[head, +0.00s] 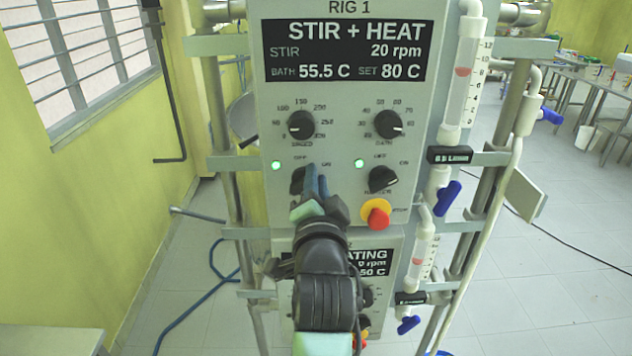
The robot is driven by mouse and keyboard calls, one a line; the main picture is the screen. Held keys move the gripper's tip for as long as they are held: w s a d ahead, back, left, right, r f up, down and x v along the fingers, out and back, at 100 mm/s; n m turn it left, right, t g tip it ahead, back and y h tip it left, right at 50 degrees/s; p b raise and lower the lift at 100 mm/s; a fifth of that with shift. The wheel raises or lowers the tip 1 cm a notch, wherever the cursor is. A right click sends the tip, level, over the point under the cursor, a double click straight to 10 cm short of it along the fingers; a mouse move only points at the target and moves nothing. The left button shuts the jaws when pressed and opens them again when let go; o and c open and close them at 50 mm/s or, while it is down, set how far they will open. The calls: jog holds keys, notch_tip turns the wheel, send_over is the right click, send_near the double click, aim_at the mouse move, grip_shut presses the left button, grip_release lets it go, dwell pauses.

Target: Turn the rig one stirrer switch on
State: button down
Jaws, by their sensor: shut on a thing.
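The rig one control box (258,120) stands in the middle, its display (348,50) reading STIR + HEAT, STIR 20 rpm, BATH 55.5 C, SET 80 C. The stirrer switch (297,177) is a black knob at the lower left of its panel, partly hidden by my gripper. A green lamp (276,165) is lit beside it. My gripper (316,177) reaches up from below, its blue fingers shut on the switch. The switch's pointer direction is hidden.
To the right are the heater switch (383,179) with a lit green lamp, and a red stop button (377,214) on a yellow base close to my gripper. Two speed and bath dials (301,125) sit above. Glass tubes with blue valves (447,198) flank the right side. A second box (378,262) is below.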

jog(key=shift+a+f+m, duration=0.4)
jog(key=shift+a+f, duration=0.05)
jog(key=shift+f, duration=0.25)
jog(key=c, duration=0.9)
grip_release()
jog(key=shift+c, duration=0.2)
jog(key=shift+o, duration=0.8)
jog(key=shift+a+r, duration=0.15)
jog(key=s+b, duration=0.4)
jog(key=s, duration=0.9)
jog(key=shift+d+r+b, duration=0.15)
jog(key=shift+d+b, duration=0.05)
jog(key=shift+b, duration=0.1)
jog(key=s+r+n+t, duration=0.3)
jog(key=r+n, duration=0.1)
jog(key=r, duration=0.5)
jog(key=s+a+r+n+t, duration=0.1)
jog(key=s+r+n+t, duration=0.2)
jog(key=r, duration=0.7)
jog(key=s+r+n+t, duration=0.3)
jog(key=s+r+n, duration=0.1)
jog(key=r, duration=0.5)
jog(key=shift+s+a+r+n, duration=0.15)
jog(key=shift+s+r+n, duration=0.25)
jog(key=shift+s, duration=0.05)
